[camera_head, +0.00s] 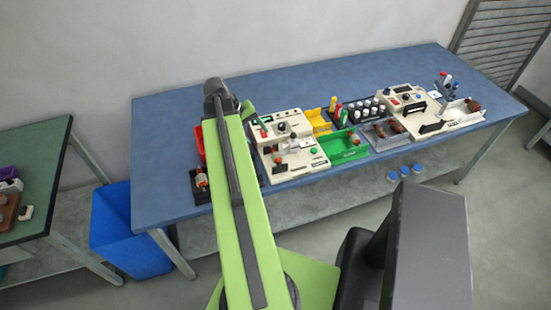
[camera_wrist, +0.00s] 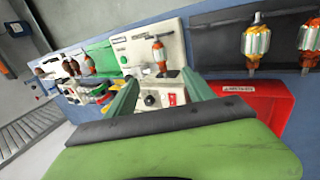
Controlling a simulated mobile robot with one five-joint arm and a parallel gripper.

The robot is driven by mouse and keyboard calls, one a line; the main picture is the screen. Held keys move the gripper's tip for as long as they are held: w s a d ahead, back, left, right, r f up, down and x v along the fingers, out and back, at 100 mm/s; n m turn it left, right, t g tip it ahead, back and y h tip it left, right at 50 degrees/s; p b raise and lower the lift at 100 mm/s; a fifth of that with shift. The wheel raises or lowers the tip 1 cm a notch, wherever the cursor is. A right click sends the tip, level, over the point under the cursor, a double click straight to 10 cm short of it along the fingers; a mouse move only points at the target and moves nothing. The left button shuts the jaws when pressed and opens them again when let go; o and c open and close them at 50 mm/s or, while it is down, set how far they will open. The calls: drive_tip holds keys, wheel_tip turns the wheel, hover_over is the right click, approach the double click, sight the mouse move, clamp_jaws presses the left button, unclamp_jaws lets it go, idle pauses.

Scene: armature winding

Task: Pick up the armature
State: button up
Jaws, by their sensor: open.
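Two armatures with orange and pale windings, one here (camera_wrist: 256,40) and one cut by the right edge (camera_wrist: 308,40), stand in a black rack (camera_wrist: 207,50) in the wrist view. One armature (camera_head: 201,181) in the rack shows in the head view, left of my arm. A third, orange-red armature (camera_wrist: 158,52) is on the cream machine (camera_wrist: 128,46) in the wrist view. My gripper (camera_wrist: 160,77) is open, its two green fingers apart with nothing gripped between them. The machine lies beyond the fingers; the rack is to their right. My arm largely hides the gripper in the head view.
A red bin (camera_wrist: 262,112) lies beside the rack. The blue bench (camera_head: 165,150) also carries a green bin (camera_head: 345,148), a yellow bin (camera_head: 318,122), a grey tray (camera_head: 376,133) and a second machine (camera_head: 402,98). A blue tub (camera_head: 128,235) stands by the bench's left end.

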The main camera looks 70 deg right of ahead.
drive_tip(key=b, duration=1)
approach(274, 153)
drive_tip(key=x, duration=0.3)
drive_tip(key=a+x, duration=0.1)
drive_tip(key=x, duration=0.1)
drive_tip(key=shift+d+f, duration=0.1)
drive_tip(key=shift+f, duration=0.25)
drive_tip(key=shift+s+d+r, duration=0.1)
drive_tip(key=shift+s, duration=0.05)
drive_tip(key=b+x, duration=0.5)
drive_tip(key=shift+d+f, duration=0.2)
drive_tip(key=shift+r, duration=0.2)
clamp_jaws()
